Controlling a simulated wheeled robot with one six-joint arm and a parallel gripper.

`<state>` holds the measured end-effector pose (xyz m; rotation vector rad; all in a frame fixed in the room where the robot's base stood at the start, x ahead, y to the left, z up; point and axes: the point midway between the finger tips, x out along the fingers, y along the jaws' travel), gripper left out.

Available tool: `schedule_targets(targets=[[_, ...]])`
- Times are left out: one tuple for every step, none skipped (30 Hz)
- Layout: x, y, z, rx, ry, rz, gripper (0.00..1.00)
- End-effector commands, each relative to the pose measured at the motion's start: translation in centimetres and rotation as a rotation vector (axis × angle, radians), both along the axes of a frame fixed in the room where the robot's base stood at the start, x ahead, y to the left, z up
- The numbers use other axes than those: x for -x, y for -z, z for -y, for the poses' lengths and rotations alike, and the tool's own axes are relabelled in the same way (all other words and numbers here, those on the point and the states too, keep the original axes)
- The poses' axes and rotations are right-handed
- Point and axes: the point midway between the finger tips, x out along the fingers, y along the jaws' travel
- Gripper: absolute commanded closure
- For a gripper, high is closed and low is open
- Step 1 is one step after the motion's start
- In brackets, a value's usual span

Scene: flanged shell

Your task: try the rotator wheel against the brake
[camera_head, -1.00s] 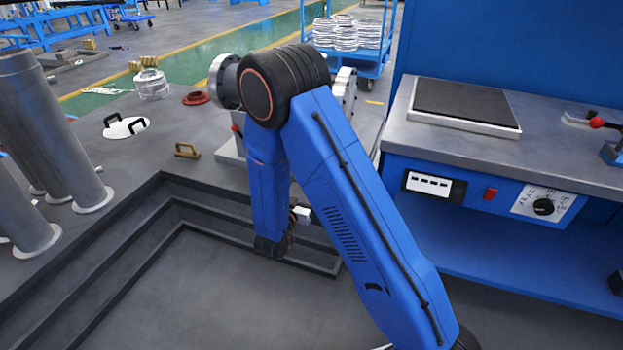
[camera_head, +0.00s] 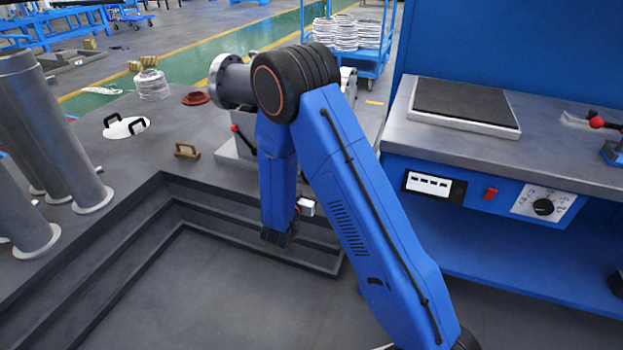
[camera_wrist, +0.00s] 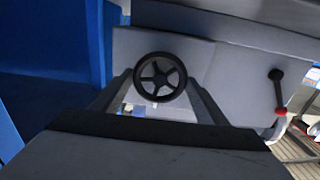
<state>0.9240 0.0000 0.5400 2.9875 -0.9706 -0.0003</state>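A dark five-spoked handwheel (camera_wrist: 160,77), which looks like the rotator wheel, stands in front of a pale grey panel in the wrist view. My gripper (camera_wrist: 160,82) is open, with one grey finger on each side of the wheel. I cannot tell whether the fingers touch its rim. In the head view, my arm hides the wheel and the fingers. A red-tipped lever (camera_head: 236,130) shows just left of my arm.
A grey bench (camera_head: 400,134) with a blue front and a dark-topped plate stands at the right. Grey cylinders (camera_head: 50,130) stand at the left beside a stepped recess (camera_head: 190,215).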

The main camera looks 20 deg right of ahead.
Motion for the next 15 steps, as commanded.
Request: schedule_targets(targets=[[0.01, 0.00, 0.00, 0.000, 0.000, 0.000, 0.75], [0.01, 0.00, 0.00, 0.000, 0.000, 0.000, 0.77], [0.01, 0.00, 0.00, 0.000, 0.000, 0.000, 0.77], [0.01, 0.00, 0.00, 0.000, 0.000, 0.000, 0.77], [0.01, 0.00, 0.00, 0.000, 0.000, 0.000, 0.77], [0.01, 0.00, 0.00, 0.000, 0.000, 0.000, 0.77], [0.01, 0.00, 0.00, 0.000, 0.000, 0.000, 0.77], [0.01, 0.00, 0.00, 0.000, 0.000, 0.000, 0.77], [0.02, 0.01, 0.00, 0.000, 0.000, 0.000, 0.77], [0.02, 0.01, 0.00, 0.000, 0.000, 0.000, 0.77], [0.02, 0.01, 0.00, 0.000, 0.000, 0.000, 0.77], [0.02, 0.01, 0.00, 0.003, 0.000, -0.002, 0.77], [0.02, 0.01, 0.00, 0.011, 0.000, -0.008, 0.77], [0.03, 0.01, 0.00, 0.023, 0.000, -0.016, 0.77], [0.03, 0.01, 0.00, 0.044, 0.000, -0.032, 0.77]])
